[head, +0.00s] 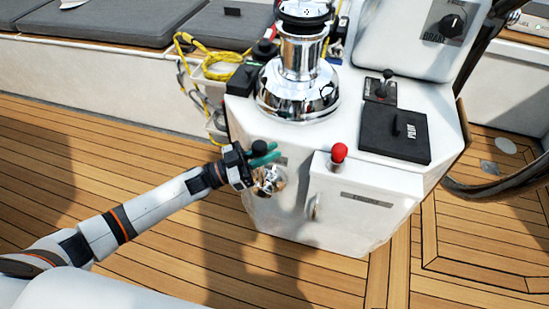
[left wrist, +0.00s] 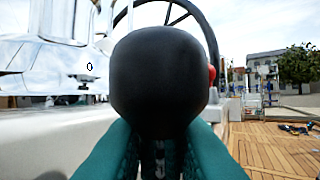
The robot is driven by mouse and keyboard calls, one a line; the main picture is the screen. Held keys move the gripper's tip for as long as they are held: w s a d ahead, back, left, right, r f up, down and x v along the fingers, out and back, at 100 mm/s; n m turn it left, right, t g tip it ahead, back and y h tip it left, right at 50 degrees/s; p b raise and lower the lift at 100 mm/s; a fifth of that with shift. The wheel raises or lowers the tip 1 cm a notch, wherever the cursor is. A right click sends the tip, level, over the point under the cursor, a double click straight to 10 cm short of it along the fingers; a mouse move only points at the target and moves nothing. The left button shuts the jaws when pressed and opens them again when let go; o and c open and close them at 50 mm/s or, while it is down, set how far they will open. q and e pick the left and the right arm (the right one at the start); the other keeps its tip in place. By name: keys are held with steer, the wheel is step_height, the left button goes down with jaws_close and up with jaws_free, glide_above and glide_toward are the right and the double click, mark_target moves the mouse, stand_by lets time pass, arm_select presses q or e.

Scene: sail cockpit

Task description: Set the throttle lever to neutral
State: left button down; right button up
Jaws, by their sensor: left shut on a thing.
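The throttle lever's black knob (head: 259,148) stands at the left side of the white console, above a round chrome mount (head: 269,180). My left gripper (head: 265,157) has its teal fingers at the knob. In the left wrist view, the black knob (left wrist: 157,82) fills the middle, and the teal fingers (left wrist: 158,150) are closed just below it, one on each side of the lever's stem. Most of the lever's shaft is hidden by the gripper, so its exact tilt cannot be told. My right gripper is not in view.
The white console (head: 290,140) carries a chrome winch (head: 298,85), a red knob (head: 339,152) and a black hatch (head: 395,134). A steering wheel (head: 505,185) stands at right. Yellow rope (head: 205,52) hangs behind. The teak floor at left is clear.

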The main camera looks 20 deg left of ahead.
arm_select(q)
steer(key=shift+r, duration=0.45)
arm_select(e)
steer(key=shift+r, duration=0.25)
arm_select(q)
steer(key=shift+w, duration=0.1)
steer(key=c, duration=1.3)
jaws_free()
steer(key=shift+f, duration=0.1)
steer(key=shift+f, duration=0.1)
steer(key=shift+s+a+f, duration=0.1)
steer(key=shift+s+a, duration=0.05)
steer(key=shift+s, duration=0.05)
steer(key=v, duration=1.1)
steer(key=shift+s+a, duration=0.1)
steer(key=shift+a, duration=0.2)
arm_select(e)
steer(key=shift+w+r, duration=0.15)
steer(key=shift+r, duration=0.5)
arm_select(q)
steer(key=shift+f, duration=0.1)
